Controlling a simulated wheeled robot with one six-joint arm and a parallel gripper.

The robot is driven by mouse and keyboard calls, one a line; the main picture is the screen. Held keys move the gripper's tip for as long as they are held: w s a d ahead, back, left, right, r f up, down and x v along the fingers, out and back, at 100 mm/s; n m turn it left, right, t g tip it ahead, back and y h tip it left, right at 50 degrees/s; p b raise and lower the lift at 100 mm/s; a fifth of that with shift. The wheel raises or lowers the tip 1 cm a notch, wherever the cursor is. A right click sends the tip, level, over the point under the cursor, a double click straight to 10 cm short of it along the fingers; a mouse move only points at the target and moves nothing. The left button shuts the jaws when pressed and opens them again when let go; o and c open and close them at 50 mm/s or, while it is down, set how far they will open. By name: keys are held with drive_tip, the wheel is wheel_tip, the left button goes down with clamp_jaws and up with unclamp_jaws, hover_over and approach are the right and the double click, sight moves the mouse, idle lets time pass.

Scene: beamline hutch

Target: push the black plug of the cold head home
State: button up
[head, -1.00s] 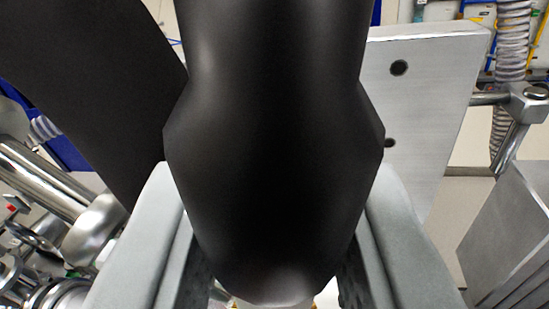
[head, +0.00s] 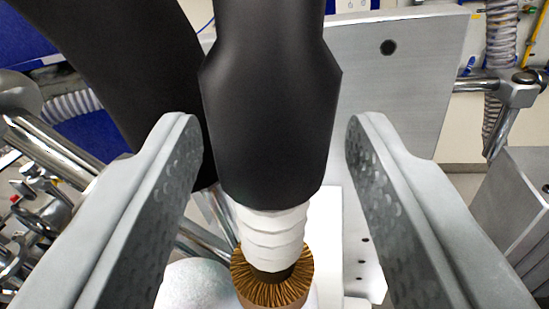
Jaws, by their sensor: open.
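The black plug (head: 268,130) stands nearly upright in the middle of the head view, with its top cut off by the frame edge. Below it is a white ribbed sleeve (head: 272,235), and under that a copper-coloured ridged ring (head: 272,280). Whether the plug is fully seated cannot be told. My gripper (head: 272,135) is open, with one finger on each side of the plug and a visible gap on both sides. A rounded white surface (head: 195,284), perhaps part of the cold head, shows beside the ring at the lower left.
A broad black curved piece (head: 125,65) runs down close behind the plug on the left. A grey metal plate (head: 400,100) with holes stands behind on the right. Chrome tubes (head: 60,140) crowd the left, and a metal block (head: 515,215) stands at the right edge.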

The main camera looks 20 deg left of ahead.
drive_tip(key=s+d, duration=0.3)
drive_tip(key=s, duration=1.2)
drive_tip(key=shift+s, duration=0.1)
drive_tip(key=s+f+h, duration=0.1)
drive_tip(key=s+f, duration=0.6)
drive_tip(key=f, duration=0.5)
drive_tip(key=s+a+f+h, duration=0.1)
drive_tip(key=s+f, duration=0.6)
drive_tip(key=f, duration=0.6)
drive_tip(key=s+a+f+h, duration=0.1)
drive_tip(key=s+f, duration=0.7)
drive_tip(key=f, duration=0.5)
drive_tip(key=shift+a, duration=0.25)
